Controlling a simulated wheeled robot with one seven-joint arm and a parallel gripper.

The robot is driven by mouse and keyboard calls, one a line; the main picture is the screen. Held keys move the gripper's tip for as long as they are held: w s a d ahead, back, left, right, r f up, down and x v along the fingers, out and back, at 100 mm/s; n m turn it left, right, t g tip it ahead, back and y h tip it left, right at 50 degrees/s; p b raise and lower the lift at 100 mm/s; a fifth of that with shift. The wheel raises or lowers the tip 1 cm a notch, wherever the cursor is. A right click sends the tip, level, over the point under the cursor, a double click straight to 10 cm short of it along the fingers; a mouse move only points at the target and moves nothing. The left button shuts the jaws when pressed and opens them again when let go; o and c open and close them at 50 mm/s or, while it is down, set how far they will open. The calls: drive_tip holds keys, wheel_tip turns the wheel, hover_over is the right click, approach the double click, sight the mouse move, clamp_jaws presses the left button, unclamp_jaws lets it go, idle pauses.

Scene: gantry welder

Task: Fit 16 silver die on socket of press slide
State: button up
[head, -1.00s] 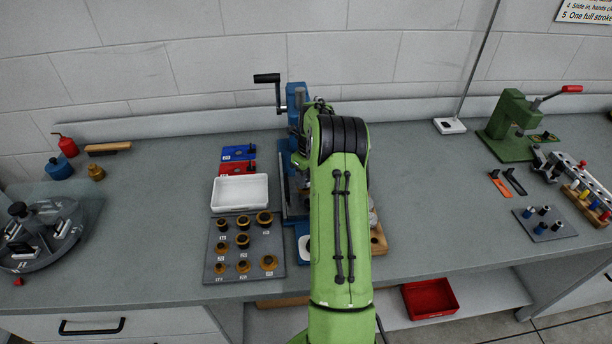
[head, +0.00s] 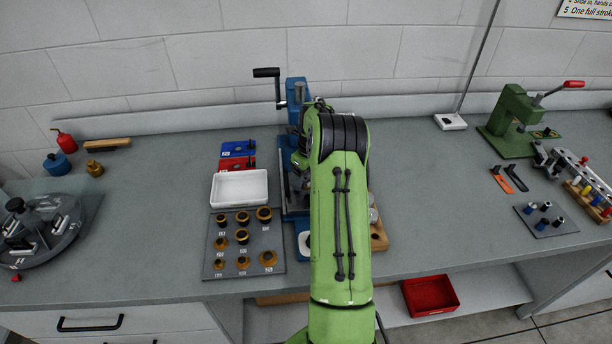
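The blue press (head: 297,92) with a black crank handle (head: 266,73) stands on the bench behind my green arm. Its upper column and left side show, but my arm covers most of its slide and the socket. I cannot make out the 16 silver die in this view. My gripper is hidden behind my own arm, near the press, so its fingers and anything in them do not show.
A grey plate (head: 211,265) with several brass and black rings and a white tray (head: 240,202) lie left of the press. A wooden block (head: 378,243) shows right of my arm. A green press (head: 512,115) stands at right.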

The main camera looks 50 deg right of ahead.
wheel_tip(320, 180, up, 16)
drive_tip(key=s+p, duration=0.2)
drive_tip(key=shift+f+p, duration=0.15)
drive_tip(key=shift+p, duration=0.15)
drive_tip(key=shift+w, duration=0.1)
drive_tip(key=s+a+r+n+t+h, duration=0.1)
drive_tip(key=s+a+r+n, duration=0.1)
drive_tip(key=a+r+n, duration=0.35)
drive_tip(key=s+a+r+n, duration=0.2)
drive_tip(key=a+r+n, duration=0.1)
drive_tip(key=a+n, duration=0.55)
drive_tip(key=s+a+r+n+t+h, duration=0.15)
drive_tip(key=a+r+n, duration=0.3)
drive_tip(key=a, duration=0.45)
drive_tip(key=s+a+f+n+t+y, duration=0.1)
drive_tip(key=s+a+f+n, duration=0.1)
drive_tip(key=s+a+n, duration=0.4)
drive_tip(key=s+a+f+n+y, duration=0.1)
drive_tip(key=s+a+f+n, duration=0.2)
drive_tip(key=s+n, duration=0.6)
drive_tip(key=a+n, duration=0.2)
drive_tip(key=shift+s+a+t, duration=0.3)
drive_tip(key=shift+a+t, duration=0.05)
drive_tip(key=shift+a, duration=0.05)
